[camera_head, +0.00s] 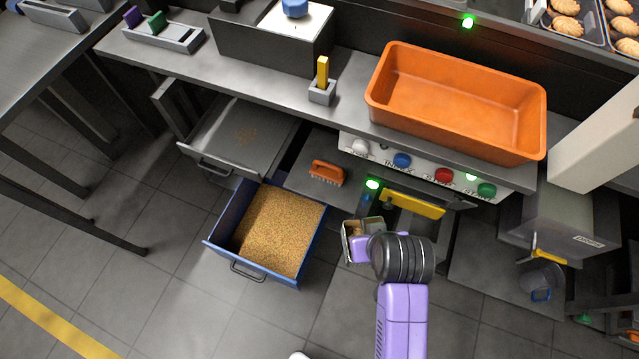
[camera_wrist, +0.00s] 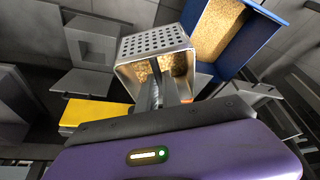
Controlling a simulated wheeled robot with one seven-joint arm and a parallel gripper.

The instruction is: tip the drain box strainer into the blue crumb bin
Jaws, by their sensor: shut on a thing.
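The drain box strainer (camera_head: 348,246) is a small metal box in the middle of the head view, right of the blue crumb bin. In the wrist view the strainer (camera_wrist: 153,40) shows a perforated wall and tan crumbs inside its open side. My gripper (camera_head: 358,246) is shut on the strainer, and in the wrist view my gripper's fingers (camera_wrist: 165,92) reach into its open side. The exact contact is hard to see. The blue crumb bin (camera_head: 236,216) is a pulled-out drawer with tan crumbs across it. It also shows in the wrist view (camera_wrist: 250,52), beyond the strainer to the right.
A grey tray drawer (camera_head: 215,150) stands open behind the bin. An orange brush (camera_head: 327,173) lies on a shelf between bin and counter. A yellow bar (camera_head: 412,204) is behind my gripper. A large orange tub (camera_head: 455,105) stands on the counter. Floor in front is clear.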

